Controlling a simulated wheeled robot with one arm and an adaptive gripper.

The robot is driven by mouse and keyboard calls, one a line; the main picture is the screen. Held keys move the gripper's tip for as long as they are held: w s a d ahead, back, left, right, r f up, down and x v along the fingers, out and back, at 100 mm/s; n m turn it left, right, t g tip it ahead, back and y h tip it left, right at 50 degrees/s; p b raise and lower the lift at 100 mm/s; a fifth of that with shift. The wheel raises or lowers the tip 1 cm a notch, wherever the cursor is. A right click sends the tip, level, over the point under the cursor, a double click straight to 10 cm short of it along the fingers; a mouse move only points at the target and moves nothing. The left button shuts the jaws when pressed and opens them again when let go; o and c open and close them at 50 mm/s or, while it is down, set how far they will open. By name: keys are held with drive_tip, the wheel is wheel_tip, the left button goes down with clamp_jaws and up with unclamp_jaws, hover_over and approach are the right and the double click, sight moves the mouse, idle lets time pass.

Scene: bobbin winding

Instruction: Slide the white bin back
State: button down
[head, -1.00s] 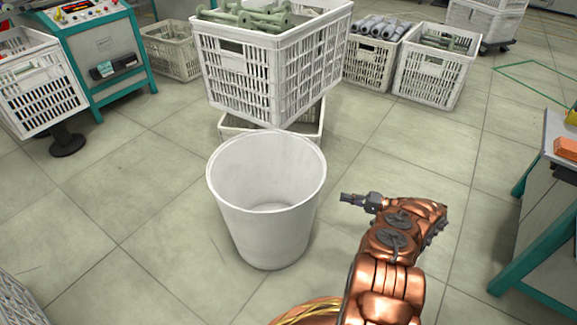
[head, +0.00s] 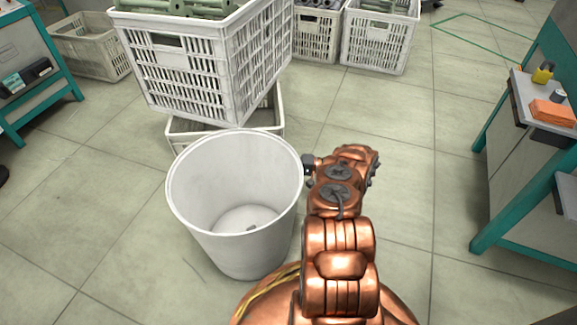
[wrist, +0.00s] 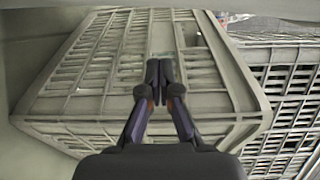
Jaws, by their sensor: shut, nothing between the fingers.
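The white bin (head: 230,252) is a round, open-topped tub standing upright on the tiled floor in the head view. My copper arm hides the floor right of the bin.
A stacked white crate (head: 195,80) of green parts stands just behind the bin, over a lower crate (head: 180,135). More crates (head: 380,45) stand at the back. A teal-framed bench (head: 510,150) is at the right. Floor left of the bin is clear.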

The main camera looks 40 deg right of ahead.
sight(266, 172)
drive_tip(key=shift+w+a+b, duration=0.15)
drive_tip(key=shift+a+b, duration=0.55)
drive_tip(key=shift+a, duration=0.9)
drive_tip(key=shift+w+a+b, duration=0.1)
drive_tip(key=shift+a+b, duration=0.6)
drive_tip(key=shift+a, duration=0.9)
